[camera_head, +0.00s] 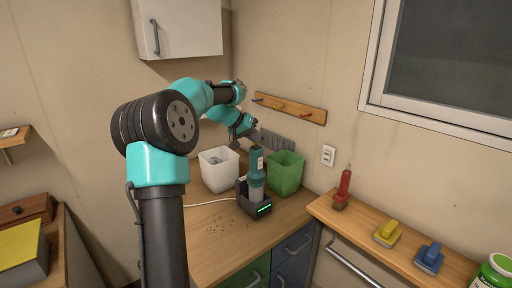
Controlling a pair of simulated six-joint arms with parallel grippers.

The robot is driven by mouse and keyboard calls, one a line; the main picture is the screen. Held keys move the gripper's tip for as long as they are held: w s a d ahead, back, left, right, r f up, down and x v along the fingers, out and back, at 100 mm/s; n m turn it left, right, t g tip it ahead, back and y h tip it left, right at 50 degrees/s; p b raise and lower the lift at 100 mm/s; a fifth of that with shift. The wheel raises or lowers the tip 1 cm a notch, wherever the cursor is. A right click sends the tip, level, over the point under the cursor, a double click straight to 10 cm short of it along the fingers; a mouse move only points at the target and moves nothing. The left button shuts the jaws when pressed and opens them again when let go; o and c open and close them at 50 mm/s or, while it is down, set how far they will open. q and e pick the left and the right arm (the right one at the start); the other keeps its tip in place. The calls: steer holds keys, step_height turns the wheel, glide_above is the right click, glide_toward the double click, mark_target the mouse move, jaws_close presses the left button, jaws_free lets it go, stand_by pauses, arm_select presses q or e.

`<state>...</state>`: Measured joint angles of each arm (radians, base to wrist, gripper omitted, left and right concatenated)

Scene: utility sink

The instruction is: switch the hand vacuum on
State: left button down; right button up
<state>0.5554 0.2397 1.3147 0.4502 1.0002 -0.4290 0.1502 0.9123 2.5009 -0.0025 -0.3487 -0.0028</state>
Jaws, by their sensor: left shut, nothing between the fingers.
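The hand vacuum (256,178), teal and grey, stands upright in a dark charging dock (257,208) with a lit green strip on its front. Its switch is too small to make out. My left arm reaches in from the left, and my left gripper (236,143) is shut and empty. In the picture it is just above and left of the vacuum's top, beside it; I cannot tell whether it touches. My right gripper is not in view.
A white bin (219,172) stands left of the dock and a green bin (286,173) right of it. Crumbs (226,223) lie on the wooden counter in front. A red-handled tool (343,188), a yellow brush (387,233) and a blue brush (429,258) sit on the right ledge.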

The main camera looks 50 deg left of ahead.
mark_target(255, 146)
arm_select(q)
steer(key=shift+f, duration=0.15)
steer(key=shift+f, duration=0.3)
steer(key=shift+f, duration=0.1)
stand_by(0.4)
steer(key=shift+r, duration=0.55)
steer(key=shift+r, duration=3)
